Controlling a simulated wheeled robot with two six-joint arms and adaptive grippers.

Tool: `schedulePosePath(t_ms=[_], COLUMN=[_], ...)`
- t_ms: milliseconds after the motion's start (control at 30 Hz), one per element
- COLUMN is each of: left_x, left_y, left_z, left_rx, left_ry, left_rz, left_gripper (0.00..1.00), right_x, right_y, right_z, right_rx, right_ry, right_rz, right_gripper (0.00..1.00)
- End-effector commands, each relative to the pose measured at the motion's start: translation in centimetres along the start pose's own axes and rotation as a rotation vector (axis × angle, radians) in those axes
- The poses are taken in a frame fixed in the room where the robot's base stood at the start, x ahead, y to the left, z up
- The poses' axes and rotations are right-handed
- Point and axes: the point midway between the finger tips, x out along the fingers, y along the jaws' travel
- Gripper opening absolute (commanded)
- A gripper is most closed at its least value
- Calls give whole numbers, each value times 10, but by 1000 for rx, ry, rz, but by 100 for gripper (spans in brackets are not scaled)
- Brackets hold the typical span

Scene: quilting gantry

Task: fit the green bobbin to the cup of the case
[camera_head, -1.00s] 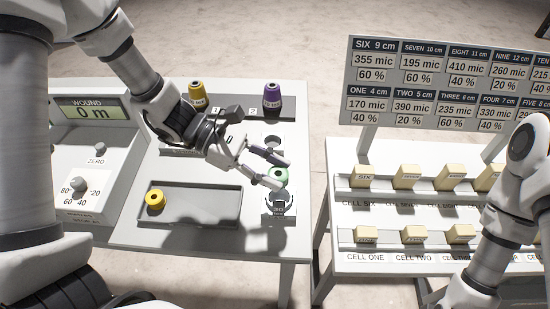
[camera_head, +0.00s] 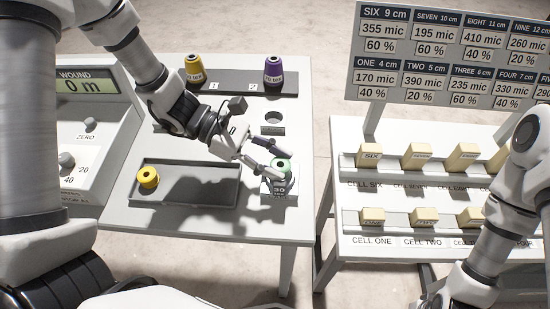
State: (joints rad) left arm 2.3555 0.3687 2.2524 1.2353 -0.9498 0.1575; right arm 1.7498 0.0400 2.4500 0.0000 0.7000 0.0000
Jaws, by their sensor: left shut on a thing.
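The green bobbin (camera_head: 283,164) is between the fingertips of my left gripper (camera_head: 283,161), which is shut on it. The case (camera_head: 279,187) stands near the right edge of the white table, directly below the bobbin in the picture. The bobbin overlaps the top of the case, where its cup is hidden. I cannot tell whether the bobbin sits in the cup or is held just above it. My right arm shows at the right edge, but its gripper is out of view.
A yellow bobbin (camera_head: 148,177) lies in the grey tray (camera_head: 185,203). A yellow cone (camera_head: 194,70) and a purple cone (camera_head: 273,72) stand on the back rack. An empty round holder (camera_head: 273,122) is behind my gripper. A rack of cream blocks (camera_head: 420,155) stands right, across a gap.

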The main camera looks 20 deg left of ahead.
Motion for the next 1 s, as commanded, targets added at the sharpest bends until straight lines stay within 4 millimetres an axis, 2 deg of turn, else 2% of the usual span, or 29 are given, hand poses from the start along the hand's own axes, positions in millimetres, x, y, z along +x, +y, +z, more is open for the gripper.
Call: schedulePosePath(t_ms=[367, 700, 1000], left_x=[0, 1, 0], left_y=[0, -1, -1], left_z=[0, 0, 1], left_rx=[2, 67, 82], left_ry=[0, 27, 35], left_rz=[0, 29, 35], left_gripper=[26, 26, 26], right_x=[0, 12, 12], right_y=[0, 0, 0], right_z=[0, 0, 0], right_rx=[0, 0, 0], right_ry=[0, 0, 0], right_rz=[0, 0, 0], right_gripper=[40, 40, 40])
